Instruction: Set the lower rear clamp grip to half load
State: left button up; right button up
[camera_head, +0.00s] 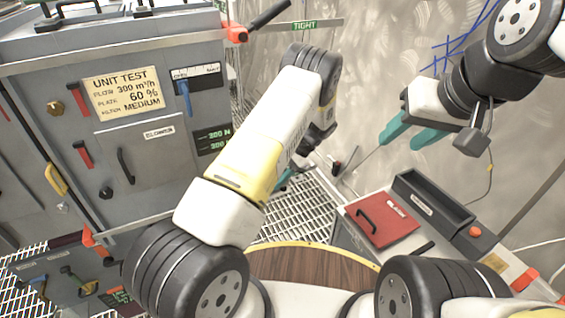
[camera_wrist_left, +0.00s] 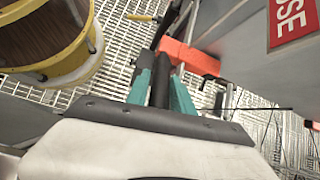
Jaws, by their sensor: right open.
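In the left wrist view, an orange clamp body (camera_wrist_left: 190,56) with a dark grip (camera_wrist_left: 161,82) sits beside a grey panel. My left gripper (camera_wrist_left: 163,85) has its teal fingers on either side of the dark grip; whether they press on it is unclear. In the head view my left arm hides most of this gripper, and only a bit of teal (camera_head: 289,180) shows. My right gripper (camera_head: 411,133) is open and empty, in front of the pale tunnel wall. Another orange clamp (camera_head: 237,34) with a black handle sits at the cabinet's upper corner, by a green "TIGHT" label (camera_head: 305,25).
The grey cabinet (camera_head: 160,165) with a "UNIT TEST" plate (camera_head: 121,91) fills the left. A red-lidded box (camera_head: 383,219) and a dark tray (camera_head: 437,203) stand at the lower right. Grating (camera_head: 300,210) covers the floor.

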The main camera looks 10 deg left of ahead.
pick_arm(q)
jog(key=shift+o, duration=1.1)
jog(key=v, duration=0.8)
